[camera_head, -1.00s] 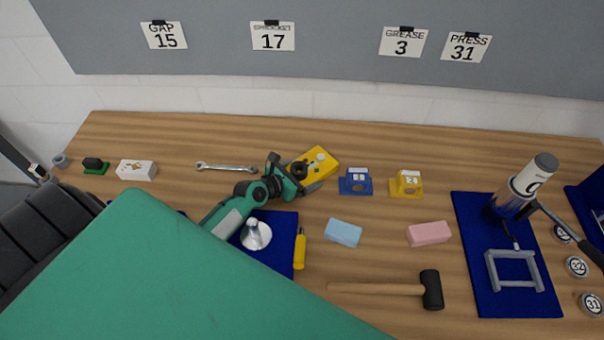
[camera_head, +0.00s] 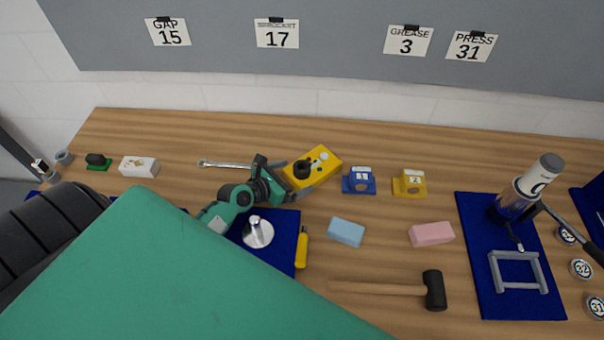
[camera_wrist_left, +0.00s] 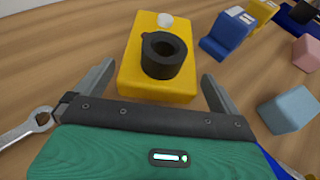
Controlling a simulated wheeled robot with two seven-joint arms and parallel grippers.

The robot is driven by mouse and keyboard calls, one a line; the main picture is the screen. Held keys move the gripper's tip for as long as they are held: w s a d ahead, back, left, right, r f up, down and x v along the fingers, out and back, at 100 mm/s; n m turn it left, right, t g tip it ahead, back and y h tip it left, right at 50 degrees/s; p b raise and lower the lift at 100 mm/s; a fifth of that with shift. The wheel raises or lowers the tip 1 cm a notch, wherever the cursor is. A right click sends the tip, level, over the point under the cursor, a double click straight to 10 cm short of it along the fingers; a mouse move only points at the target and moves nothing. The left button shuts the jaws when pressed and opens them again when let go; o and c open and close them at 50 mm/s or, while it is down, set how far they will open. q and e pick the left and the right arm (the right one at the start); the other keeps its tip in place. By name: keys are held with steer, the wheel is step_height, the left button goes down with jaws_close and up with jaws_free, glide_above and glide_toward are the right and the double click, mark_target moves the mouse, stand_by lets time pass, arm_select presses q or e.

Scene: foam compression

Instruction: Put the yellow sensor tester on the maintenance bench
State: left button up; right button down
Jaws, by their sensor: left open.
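The yellow sensor tester (camera_head: 325,163) lies on the wooden maintenance bench (camera_head: 245,310), toward its back middle. It is a yellow box with a black ring and a pale knob on top. It also shows in the left wrist view (camera_wrist_left: 158,88), directly ahead of the jaws. My left gripper (camera_head: 292,183) is open at its near side, one finger to each side of its near end in the wrist view (camera_wrist_left: 157,80). I cannot tell whether the fingers touch it. My right gripper is not in view.
A blue block (camera_head: 359,181) and a yellow block (camera_head: 409,184) stand to the right of the tester. A wrench (camera_head: 225,165) lies to its left. Nearer are a blue sponge (camera_head: 346,232), a yellow-handled tool (camera_head: 301,248) and a mallet (camera_head: 434,291). A large green panel covers the lower left.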

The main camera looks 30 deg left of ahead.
arm_select(q)
steer(key=b+v, duration=0.1)
steer(key=v, duration=0.5)
steer(key=shift+s+a+r, duration=0.15)
steer(key=shift+s+r, duration=0.05)
steer(key=shift+s, duration=0.15)
